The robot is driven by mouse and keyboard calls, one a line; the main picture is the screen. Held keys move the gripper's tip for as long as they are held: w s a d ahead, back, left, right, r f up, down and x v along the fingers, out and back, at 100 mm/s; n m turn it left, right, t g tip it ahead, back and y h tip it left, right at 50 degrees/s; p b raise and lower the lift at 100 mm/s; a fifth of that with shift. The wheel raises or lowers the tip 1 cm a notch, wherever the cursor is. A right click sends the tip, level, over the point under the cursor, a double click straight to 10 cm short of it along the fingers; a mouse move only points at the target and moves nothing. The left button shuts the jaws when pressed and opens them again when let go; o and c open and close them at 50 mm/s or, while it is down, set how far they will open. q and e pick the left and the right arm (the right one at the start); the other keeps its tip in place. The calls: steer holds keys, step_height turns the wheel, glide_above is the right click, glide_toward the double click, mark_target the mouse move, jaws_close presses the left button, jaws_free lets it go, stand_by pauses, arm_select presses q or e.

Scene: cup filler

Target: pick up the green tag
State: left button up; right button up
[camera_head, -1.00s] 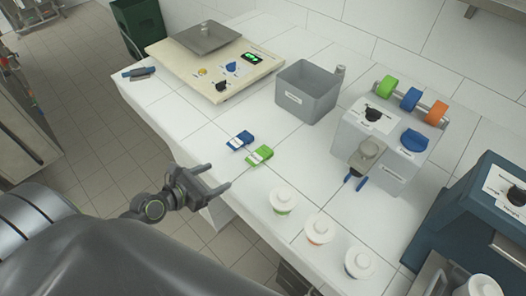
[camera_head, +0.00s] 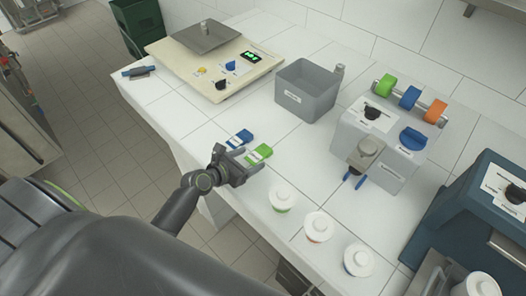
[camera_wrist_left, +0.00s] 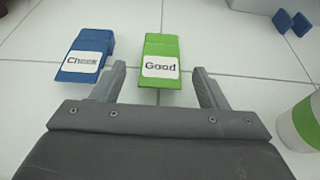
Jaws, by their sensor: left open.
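The green tag (camera_head: 260,152) lies on the white tiled counter, beside the blue tag (camera_head: 239,138). In the left wrist view the green tag (camera_wrist_left: 161,55) carries a white label reading "Good" and lies ahead, between the lines of my two fingers. The blue tag (camera_wrist_left: 86,52), labelled "Check", lies just left of it. My left gripper (camera_head: 240,158) is open and empty at the counter's front edge, close to the green tag; it also shows in the wrist view (camera_wrist_left: 161,88). In the wrist view its left fingertip is near the blue tag's right side. My right gripper is not seen.
White-lidded cups (camera_head: 283,197) stand on the right, one with a green band (camera_wrist_left: 309,122) near my right finger. A grey bin (camera_head: 306,92) and a scale (camera_head: 215,70) stand behind. A grey machine (camera_head: 383,140) stands right. Counter beyond the tags is clear.

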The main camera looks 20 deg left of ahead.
mark_target(255, 157)
arm_select(q)
steer(key=x, duration=0.4)
steer(key=shift+c, duration=0.2)
steer(key=c, duration=1)
